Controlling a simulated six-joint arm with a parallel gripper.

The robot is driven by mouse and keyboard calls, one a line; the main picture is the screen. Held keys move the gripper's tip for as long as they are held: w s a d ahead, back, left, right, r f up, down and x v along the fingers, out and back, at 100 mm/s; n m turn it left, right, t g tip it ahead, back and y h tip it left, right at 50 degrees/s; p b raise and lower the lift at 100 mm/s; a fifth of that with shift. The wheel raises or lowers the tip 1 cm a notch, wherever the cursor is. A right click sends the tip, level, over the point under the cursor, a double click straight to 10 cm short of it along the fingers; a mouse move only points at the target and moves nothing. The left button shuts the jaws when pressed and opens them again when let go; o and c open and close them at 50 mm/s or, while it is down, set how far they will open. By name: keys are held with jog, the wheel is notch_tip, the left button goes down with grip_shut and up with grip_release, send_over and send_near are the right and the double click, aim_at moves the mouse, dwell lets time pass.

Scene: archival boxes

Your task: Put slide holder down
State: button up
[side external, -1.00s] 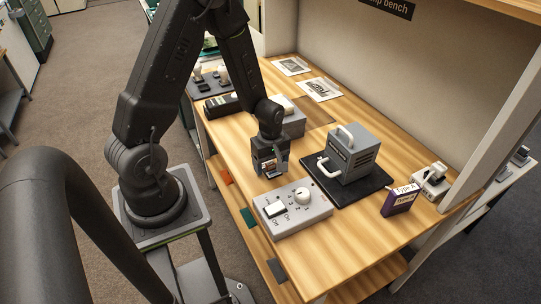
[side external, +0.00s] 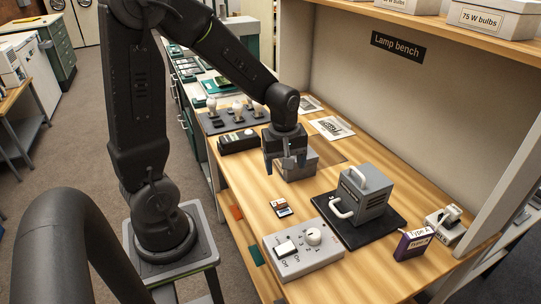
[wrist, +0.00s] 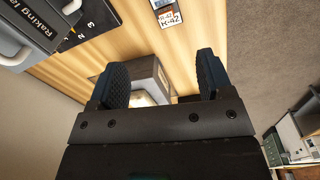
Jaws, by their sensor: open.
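The slide holder (side external: 282,208) is a small flat piece with a pale label and a dark lower part. It lies on the bare wood of the bench, left of the lamp's black mat. It also shows at the top of the wrist view (wrist: 168,14), with "K-42" readable on it. My gripper (side external: 284,166) is open and empty, above and behind the holder, apart from it. In the wrist view the two dark blue fingers (wrist: 162,72) are spread wide, with a grey box (wrist: 152,75) seen beyond and between them.
The grey raking lamp (side external: 362,195) stands on a black mat (side external: 385,228) to the right. A grey switch box (side external: 303,252) with a knob is in front. A purple Type A carton (side external: 413,244) is at the far right. Bare wood surrounds the holder.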

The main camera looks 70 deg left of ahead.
jog(key=s+d+r+m+t, duration=0.4)
jog(key=s+d+r+m, duration=0.6)
jog(key=r+m, duration=0.4)
jog(key=shift+s+m+t, duration=0.15)
jog(key=shift+m+t, duration=0.25)
jog(key=shift+m, duration=0.4)
